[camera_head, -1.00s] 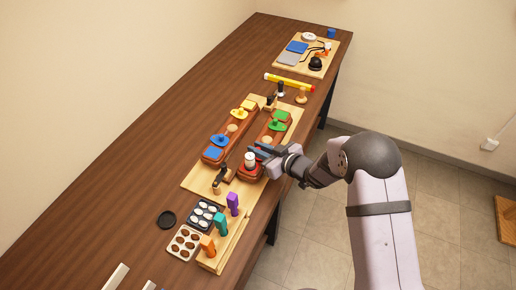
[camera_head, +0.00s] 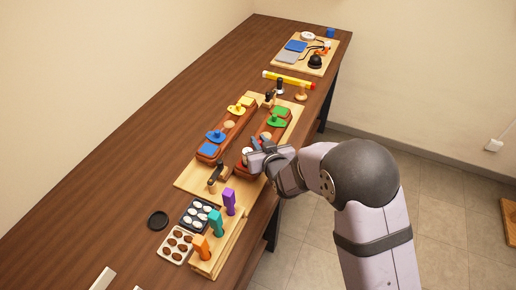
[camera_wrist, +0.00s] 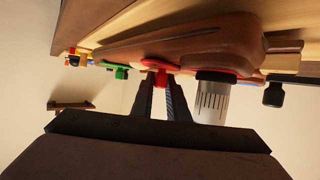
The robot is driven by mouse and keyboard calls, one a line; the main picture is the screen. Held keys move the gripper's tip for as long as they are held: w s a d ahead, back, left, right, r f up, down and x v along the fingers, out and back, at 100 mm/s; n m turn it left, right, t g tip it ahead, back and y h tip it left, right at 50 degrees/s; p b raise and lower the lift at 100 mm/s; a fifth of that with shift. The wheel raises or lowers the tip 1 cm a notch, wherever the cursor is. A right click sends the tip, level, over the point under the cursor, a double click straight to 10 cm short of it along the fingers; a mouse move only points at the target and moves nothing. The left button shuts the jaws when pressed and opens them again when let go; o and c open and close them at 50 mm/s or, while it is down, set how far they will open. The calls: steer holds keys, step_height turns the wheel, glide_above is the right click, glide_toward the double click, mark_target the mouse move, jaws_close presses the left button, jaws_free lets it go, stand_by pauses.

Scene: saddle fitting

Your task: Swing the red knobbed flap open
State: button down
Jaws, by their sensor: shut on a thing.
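The red knobbed flap (camera_wrist: 138,64) shows in the wrist view on the underside of a brown wooden body (camera_wrist: 190,47), as that camera sees it. My gripper (camera_wrist: 161,84) has its two dark fingers on either side of the red knob (camera_wrist: 161,79) and is shut on it. In the head view my gripper (camera_head: 257,154) is at the near end of the right-hand brown block, and the arm hides most of the flap there.
A white ribbed cylinder (camera_wrist: 211,100) stands close beside the fingers. A green knobbed flap (camera_head: 275,121) is farther along the same block. The left block carries blue (camera_head: 215,136) and yellow (camera_head: 236,109) flaps. Purple (camera_head: 229,202), teal and orange pegs stand nearer.

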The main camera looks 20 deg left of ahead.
steer(key=shift+w+d+m+t+h+b, duration=0.1)
steer(key=shift+m+t+h+b, duration=0.15)
steer(key=shift+m+h, duration=0.25)
steer(key=shift+w+d+m+t+h+b, duration=0.1)
steer(key=shift+m+t+h, duration=0.3)
steer(key=shift+m, duration=0.1)
steer(key=c, duration=2)
jaws_free()
steer(key=shift+w, duration=0.1)
steer(key=shift+n, duration=0.3)
